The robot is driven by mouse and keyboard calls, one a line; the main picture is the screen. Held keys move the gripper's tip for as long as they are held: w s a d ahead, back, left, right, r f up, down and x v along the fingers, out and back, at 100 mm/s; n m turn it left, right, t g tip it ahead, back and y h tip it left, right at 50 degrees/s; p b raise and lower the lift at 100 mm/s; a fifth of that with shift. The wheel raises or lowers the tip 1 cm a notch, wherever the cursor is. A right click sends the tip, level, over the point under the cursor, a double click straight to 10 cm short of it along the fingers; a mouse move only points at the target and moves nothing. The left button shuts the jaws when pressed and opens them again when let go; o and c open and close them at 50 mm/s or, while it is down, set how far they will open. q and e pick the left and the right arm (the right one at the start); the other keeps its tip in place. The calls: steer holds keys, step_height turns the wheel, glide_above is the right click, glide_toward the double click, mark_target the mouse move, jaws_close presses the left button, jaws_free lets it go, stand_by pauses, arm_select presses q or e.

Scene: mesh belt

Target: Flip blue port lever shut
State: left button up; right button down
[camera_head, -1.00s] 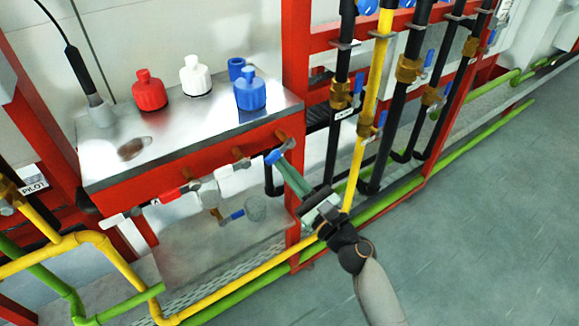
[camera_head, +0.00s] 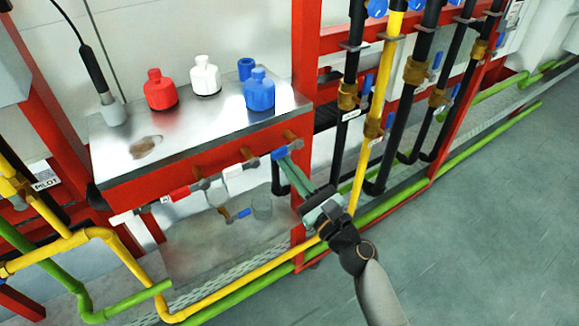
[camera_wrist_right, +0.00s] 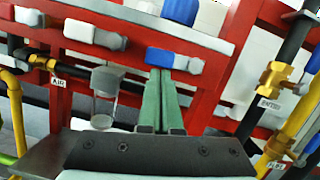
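The blue port lever (camera_head: 280,154) sits at the right end of a row of levers along the red front rail of the steel-topped bench. In the right wrist view the blue lever (camera_wrist_right: 166,58) lies sideways, with a grey-white end to its right. My right gripper (camera_head: 287,161) has its green fingers close together, with no clear gap. In the wrist view the fingertips (camera_wrist_right: 160,72) are at the lower edge of the blue lever. I cannot tell whether they touch it. Nothing shows between the fingers. My left gripper is out of view.
A white lever (camera_head: 234,171), a red lever (camera_head: 180,193) and another white lever (camera_head: 121,217) share the rail. A clear cup (camera_head: 262,207) is below it. Red, white and blue bottles stand on the steel top (camera_head: 205,128). A yellow pipe (camera_head: 375,110) rises close right of my gripper.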

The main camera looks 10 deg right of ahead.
steer(key=b+v, duration=0.4)
steer(key=v, duration=0.8)
steer(key=shift+s, duration=0.25)
